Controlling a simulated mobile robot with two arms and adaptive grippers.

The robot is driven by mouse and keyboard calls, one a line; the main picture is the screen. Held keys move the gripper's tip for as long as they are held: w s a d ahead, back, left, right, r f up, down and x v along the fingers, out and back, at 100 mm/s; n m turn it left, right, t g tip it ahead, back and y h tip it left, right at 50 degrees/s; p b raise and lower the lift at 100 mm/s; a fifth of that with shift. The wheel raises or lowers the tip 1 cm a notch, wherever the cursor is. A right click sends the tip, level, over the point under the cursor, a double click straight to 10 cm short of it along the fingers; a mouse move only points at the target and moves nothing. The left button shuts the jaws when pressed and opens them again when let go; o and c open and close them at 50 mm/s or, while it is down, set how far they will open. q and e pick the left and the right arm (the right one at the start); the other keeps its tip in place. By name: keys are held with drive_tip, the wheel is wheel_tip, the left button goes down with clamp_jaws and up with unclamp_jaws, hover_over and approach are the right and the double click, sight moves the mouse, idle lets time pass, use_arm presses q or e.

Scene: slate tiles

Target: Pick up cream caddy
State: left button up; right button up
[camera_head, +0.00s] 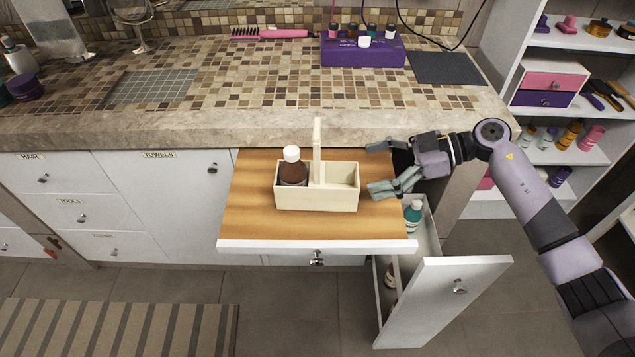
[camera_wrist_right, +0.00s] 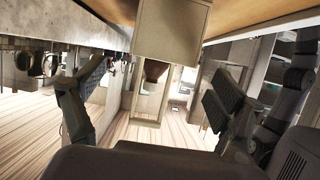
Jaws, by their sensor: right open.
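The cream caddy (camera_head: 335,198) is an open box with a tall upright handle at its middle. It stands upright on the wooden pull-out board. A brown bottle with a white cap (camera_head: 292,168) sits in its left compartment; the right one looks empty. My right gripper (camera_head: 378,168) is open, just right of the caddy, with its fingers pointing left toward it and apart from it. In the right wrist view, the caddy's end (camera_wrist_right: 172,35) shows at the top between the spread fingers. My left gripper is not in view.
Right of the board (camera_head: 245,215), an open drawer (camera_head: 445,300) holds a teal bottle (camera_head: 413,214) below my right gripper. The tiled counter (camera_head: 250,85) rises behind, with a purple bottle rack (camera_head: 350,54). A shelf unit (camera_head: 560,45) stands at the right.

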sight(333, 179)
drive_tip(key=x, duration=0.9)
drive_tip(key=shift+a+f, duration=0.1)
drive_tip(key=shift+a, duration=0.1)
drive_tip(key=shift+d, duration=0.1)
drive_tip(key=c, duration=1.2)
drive_tip(key=shift+o, duration=0.2)
wheel_tip(333, 179, up, 10)
drive_tip(key=shift+r, duration=0.15)
drive_tip(key=shift+d, duration=0.1)
drive_tip(key=shift+f, duration=0.45)
